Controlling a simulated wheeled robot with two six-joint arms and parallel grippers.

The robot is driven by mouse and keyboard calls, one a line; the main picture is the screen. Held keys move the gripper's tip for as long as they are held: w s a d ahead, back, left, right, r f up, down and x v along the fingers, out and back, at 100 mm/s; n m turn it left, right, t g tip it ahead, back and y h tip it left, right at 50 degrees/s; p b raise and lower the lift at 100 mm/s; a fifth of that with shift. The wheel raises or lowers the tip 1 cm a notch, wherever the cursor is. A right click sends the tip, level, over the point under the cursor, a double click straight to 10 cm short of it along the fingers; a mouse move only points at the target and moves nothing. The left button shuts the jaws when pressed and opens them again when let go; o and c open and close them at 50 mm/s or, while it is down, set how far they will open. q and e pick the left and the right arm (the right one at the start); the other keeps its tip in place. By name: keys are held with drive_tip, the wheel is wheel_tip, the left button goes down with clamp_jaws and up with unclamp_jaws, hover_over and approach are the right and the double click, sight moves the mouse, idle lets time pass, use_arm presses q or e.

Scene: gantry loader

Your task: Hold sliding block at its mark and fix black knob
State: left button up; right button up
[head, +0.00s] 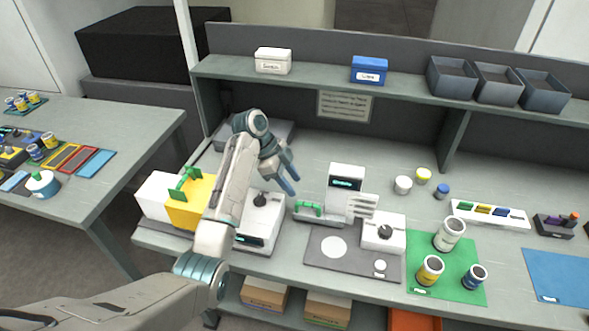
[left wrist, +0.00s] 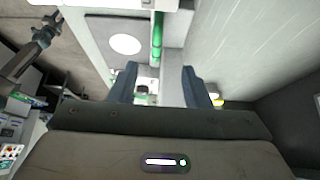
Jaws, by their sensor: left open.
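A yellow block (head: 192,204) with a green handle (head: 185,183) sits by a white block at the bench's left end. Beside it, a white unit (head: 262,232) carries a black knob (head: 261,200); my left arm partly covers this unit. A second black knob (head: 385,232) is on a white box at the bench's front middle. I cannot tell which block slides, and I see no mark clearly. My left gripper (head: 291,184) is open and empty above the bench, right of the first knob. A dark gripper, probably my right one, shows at the left wrist view's upper left (left wrist: 45,34); its jaws are unclear.
A white column unit (head: 345,183) with a green bar (head: 309,208) stands right of my left gripper. The bar also shows in the left wrist view (left wrist: 157,36). Jars stand on a green mat (head: 455,283). A shelf (head: 320,75) runs along the back.

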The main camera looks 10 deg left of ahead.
sight(307, 204)
use_arm(q)
drive_tip(key=b+x, duration=0.1)
drive_tip(key=x, duration=0.1)
drive_tip(key=b+x, duration=0.3)
drive_tip(key=x, duration=0.1)
drive_tip(key=shift+s+d+f+b, duration=0.1)
drive_tip(key=shift+s+f+b, duration=0.15)
drive_tip(key=shift+b, duration=0.1)
drive_tip(key=shift+d+f, duration=0.25)
drive_tip(key=shift+s+d+f, duration=0.1)
drive_tip(key=shift+d+f, duration=0.25)
drive_tip(key=shift+f, duration=0.1)
drive_tip(key=shift+f+b, duration=0.15)
drive_tip(key=shift+b, duration=0.15)
use_arm(e)
drive_tip(key=f, duration=0.1)
drive_tip(key=s+f, duration=0.1)
drive_tip(key=f, duration=0.1)
drive_tip(key=s+f, duration=0.1)
drive_tip(key=f, duration=0.1)
drive_tip(key=shift+d+f, duration=0.1)
drive_tip(key=shift+f, duration=0.05)
drive_tip(key=shift+w, duration=0.1)
